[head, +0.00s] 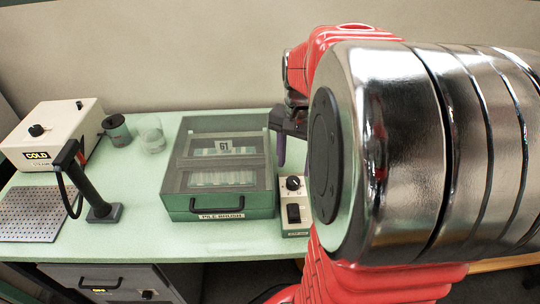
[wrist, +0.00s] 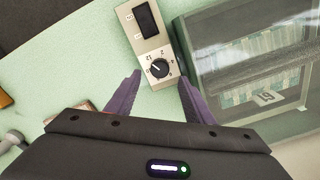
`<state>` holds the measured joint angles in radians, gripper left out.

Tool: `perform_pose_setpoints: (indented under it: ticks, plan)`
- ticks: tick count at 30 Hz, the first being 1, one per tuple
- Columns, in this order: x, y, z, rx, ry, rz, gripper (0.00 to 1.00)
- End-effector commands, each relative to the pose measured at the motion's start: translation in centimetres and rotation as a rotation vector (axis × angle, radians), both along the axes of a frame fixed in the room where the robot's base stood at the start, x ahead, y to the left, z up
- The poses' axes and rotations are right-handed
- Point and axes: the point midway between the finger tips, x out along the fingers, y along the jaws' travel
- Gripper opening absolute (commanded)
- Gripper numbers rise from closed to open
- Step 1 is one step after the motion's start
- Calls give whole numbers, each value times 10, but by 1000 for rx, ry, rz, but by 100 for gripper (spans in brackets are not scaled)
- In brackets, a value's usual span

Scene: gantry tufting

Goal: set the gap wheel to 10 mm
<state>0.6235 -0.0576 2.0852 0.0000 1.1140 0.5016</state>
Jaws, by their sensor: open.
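The gap wheel appears to be the black round knob (wrist: 158,68) on a small grey control box (wrist: 145,30). Small numbers surround the knob; its exact setting is too small to read surely. The box and knob (head: 293,183) also show in the head view, right of the glass-topped case. My gripper (wrist: 160,77) is open, with its purple fingers on either side of the knob in the wrist view. I cannot tell its height above the knob. In the head view, my gripper (head: 281,150) is partly hidden by my arm, behind the control box.
A black rocker switch (wrist: 145,20) is on the same box. A cream unit marked COLD (head: 60,125), two cups (head: 152,140) and a black post (head: 95,195) stand left.

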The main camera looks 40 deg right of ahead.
Motion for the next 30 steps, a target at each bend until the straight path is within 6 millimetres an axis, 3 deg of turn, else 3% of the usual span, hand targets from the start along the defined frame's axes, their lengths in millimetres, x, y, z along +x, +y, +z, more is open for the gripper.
perform_pose_setpoints:
  ticks: [6, 12, 24, 30]
  plan:
    - [-1, 1, -35, 2, 3, 0, 48]
    - [0, 0, -56, 0, 1, 0, 48]
    - [0, 0, -62, 0, 0, 0, 47]
    - [0, 0, -62, 0, 0, 1, 33]
